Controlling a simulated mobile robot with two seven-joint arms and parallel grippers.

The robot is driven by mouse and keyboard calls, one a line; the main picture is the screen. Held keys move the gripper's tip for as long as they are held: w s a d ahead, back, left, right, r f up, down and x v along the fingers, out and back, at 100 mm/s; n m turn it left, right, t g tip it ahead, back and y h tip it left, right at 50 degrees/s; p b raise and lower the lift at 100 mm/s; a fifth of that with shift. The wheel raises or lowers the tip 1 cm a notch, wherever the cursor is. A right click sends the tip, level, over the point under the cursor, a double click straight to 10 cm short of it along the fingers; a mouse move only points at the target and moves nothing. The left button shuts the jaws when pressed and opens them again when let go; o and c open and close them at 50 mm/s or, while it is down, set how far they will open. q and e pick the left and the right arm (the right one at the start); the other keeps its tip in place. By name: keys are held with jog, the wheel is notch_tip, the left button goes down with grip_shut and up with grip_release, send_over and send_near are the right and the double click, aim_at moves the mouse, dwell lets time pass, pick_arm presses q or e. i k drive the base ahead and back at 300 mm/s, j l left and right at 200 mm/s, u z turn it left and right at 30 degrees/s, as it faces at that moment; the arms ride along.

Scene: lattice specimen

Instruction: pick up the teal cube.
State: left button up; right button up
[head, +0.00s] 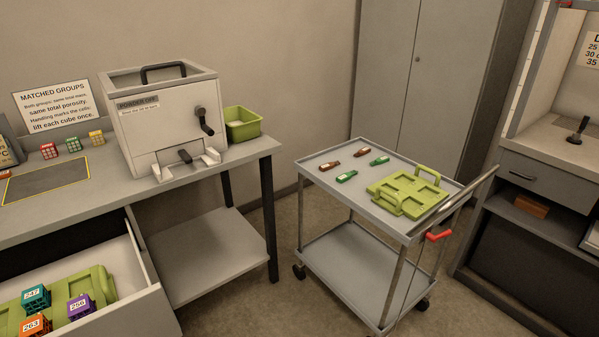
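The teal cube (36,297) carries a white label that seems to read 247. It sits on a green tray (97,285) inside an open drawer (141,262) at the lower left. A purple cube (81,306) is to its right and an orange cube (36,325) is just in front of it. The orange cube is partly cut off by the bottom edge of the picture. Neither of my grippers shows in the head view.
A bench (110,195) above the drawer holds a white machine (165,120), a green bin (242,124) and several small coloured blocks. A grey cart (318,195) with small bottles and a green carrier (407,192) stands right of centre. Floor between bench and cart is clear.

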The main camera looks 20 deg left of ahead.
aim_at(36, 298)
jog(key=l+u, duration=0.1)
jog(key=u, duration=2.35)
